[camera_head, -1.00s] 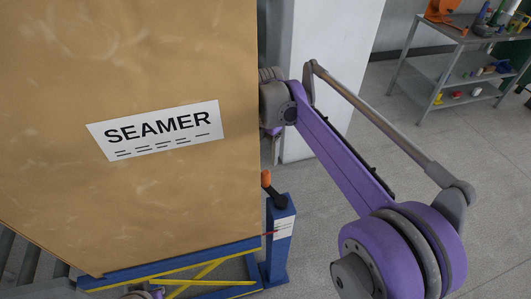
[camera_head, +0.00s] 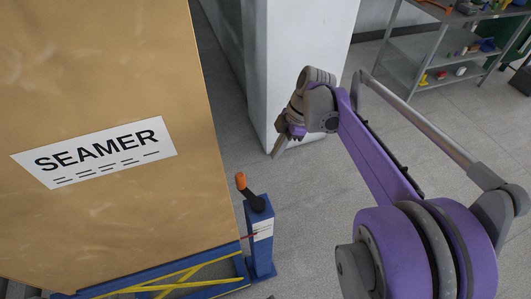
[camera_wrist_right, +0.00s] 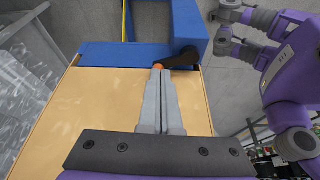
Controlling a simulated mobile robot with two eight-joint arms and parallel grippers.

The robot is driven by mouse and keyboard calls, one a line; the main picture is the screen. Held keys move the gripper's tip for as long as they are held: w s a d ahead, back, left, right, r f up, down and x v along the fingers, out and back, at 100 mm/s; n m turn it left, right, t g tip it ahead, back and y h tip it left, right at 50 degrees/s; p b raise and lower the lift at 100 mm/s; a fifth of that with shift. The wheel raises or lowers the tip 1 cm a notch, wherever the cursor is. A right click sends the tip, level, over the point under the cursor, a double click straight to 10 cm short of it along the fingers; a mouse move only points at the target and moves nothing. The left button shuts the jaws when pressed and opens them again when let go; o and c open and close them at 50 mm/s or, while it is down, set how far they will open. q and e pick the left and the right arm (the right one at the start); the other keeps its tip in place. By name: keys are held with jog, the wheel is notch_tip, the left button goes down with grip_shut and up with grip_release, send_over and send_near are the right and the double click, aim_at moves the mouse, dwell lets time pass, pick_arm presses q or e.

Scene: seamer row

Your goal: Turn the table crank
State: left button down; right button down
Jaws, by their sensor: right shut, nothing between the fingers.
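The table crank stands on a short blue post beside the blue lift table (camera_head: 195,260). It has an orange handle (camera_head: 240,181) upright on a dark arm (camera_head: 254,202). My right gripper (camera_head: 281,150) is shut and empty, up and to the right of the crank in the head view. In the right wrist view its grey fingers (camera_wrist_right: 160,75) point towards the crank's dark arm (camera_wrist_right: 183,59). Their tips cover most of the orange handle (camera_wrist_right: 158,66). The fingers look apart from the handle in the head view. My left gripper does not show clearly.
A big brown block labelled SEAMER (camera_head: 100,120) stands on the lift table, left of the crank. A white pillar (camera_head: 310,60) rises behind my right gripper. A grey shelf (camera_head: 425,50) with small items is at the back right. The floor right of the post is clear.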

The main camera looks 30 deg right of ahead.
aim_at(238, 180)
jog(key=w+a+f, duration=0.2)
jog(key=a+f, duration=0.4)
jog(key=f, duration=0.1)
jog(key=shift+a+f, duration=0.3)
jog(key=shift+a, duration=0.1)
jog(key=shift+w+a+n, duration=0.15)
jog(key=shift+a+n, duration=0.25)
jog(key=shift+n, duration=0.2)
jog(key=a+n+g, duration=0.1)
jog(key=n, duration=0.1)
jog(key=a+n+g, duration=0.1)
jog(key=n, duration=0.1)
jog(key=shift+w+a+n, duration=0.1)
jog(key=shift+a+n, duration=0.2)
jog(key=shift+a, duration=0.1)
jog(key=shift+a+n+g, duration=0.4)
jog(key=shift+a+n, duration=0.15)
jog(key=shift+n, duration=0.35)
jog(key=shift+s+a, duration=0.15)
jog(key=shift+s, duration=0.1)
jog(key=shift+s+a, duration=0.35)
jog(key=shift+a, duration=0.35)
